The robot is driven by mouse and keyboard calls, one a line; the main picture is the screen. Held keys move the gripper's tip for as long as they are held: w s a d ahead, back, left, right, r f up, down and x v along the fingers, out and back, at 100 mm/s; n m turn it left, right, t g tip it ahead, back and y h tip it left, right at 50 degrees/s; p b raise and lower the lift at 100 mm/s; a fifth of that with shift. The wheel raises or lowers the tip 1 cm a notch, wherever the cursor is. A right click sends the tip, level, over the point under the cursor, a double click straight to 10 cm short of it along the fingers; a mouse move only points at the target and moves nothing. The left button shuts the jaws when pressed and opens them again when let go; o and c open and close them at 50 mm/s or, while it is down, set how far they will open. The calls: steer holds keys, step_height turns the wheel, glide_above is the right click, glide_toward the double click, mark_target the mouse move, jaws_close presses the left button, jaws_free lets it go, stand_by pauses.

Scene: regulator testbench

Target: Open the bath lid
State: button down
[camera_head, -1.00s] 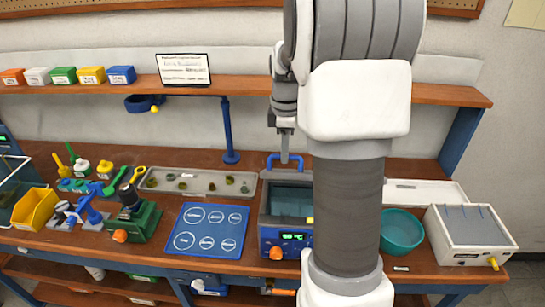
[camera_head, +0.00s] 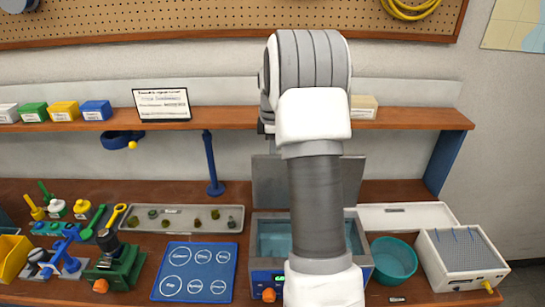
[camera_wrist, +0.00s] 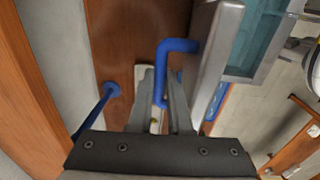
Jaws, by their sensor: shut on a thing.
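The bath (camera_head: 257,274) stands on the bench behind my arm in the head view, with its teal inside showing from above. Its grey lid (camera_head: 268,182) stands raised, about upright, at the back edge of the bath. In the wrist view the lid (camera_wrist: 212,62) is seen edge-on, with its blue handle (camera_wrist: 162,60) on one face. My gripper (camera_wrist: 158,95) is shut on the blue handle, one finger on either side. In the head view my arm hides the gripper, the handle and part of the bath. The teal bath interior (camera_wrist: 247,42) shows beyond the lid in the wrist view.
A wooden shelf (camera_head: 225,119) runs above the bench behind the lid. A blue post (camera_head: 212,165) stands left of the lid. A grey tray (camera_head: 165,218) and blue mat (camera_head: 235,268) lie left of the bath. A teal bowl (camera_head: 393,260) and white box (camera_head: 462,252) stand right.

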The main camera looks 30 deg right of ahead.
steer(key=shift+w+d+f, duration=0.25)
steer(key=shift+w+d, duration=0.2)
steer(key=shift+w, duration=0.1)
steer(key=shift+w+d+f, duration=0.25)
steer(key=shift+w+d, duration=0.15)
steer(key=shift+w, duration=0.1)
steer(key=c, duration=1)
jaws_free()
steer(key=shift+c, duration=0.2)
steer(key=shift+o, duration=1)
steer(key=shift+w+d+f, duration=0.25)
steer(key=shift+w+f, duration=0.05)
steer(key=shift+w, duration=0.1)
steer(key=shift+r, duration=0.15)
steer(key=shift+a+r, duration=0.1)
steer(key=shift+r, duration=0.05)
step_height(320, 180, up, 17)
steer(key=s, duration=0.1)
steer(key=shift+s+a, duration=0.15)
steer(key=shift+a, duration=0.25)
steer(key=shift+s, duration=0.1)
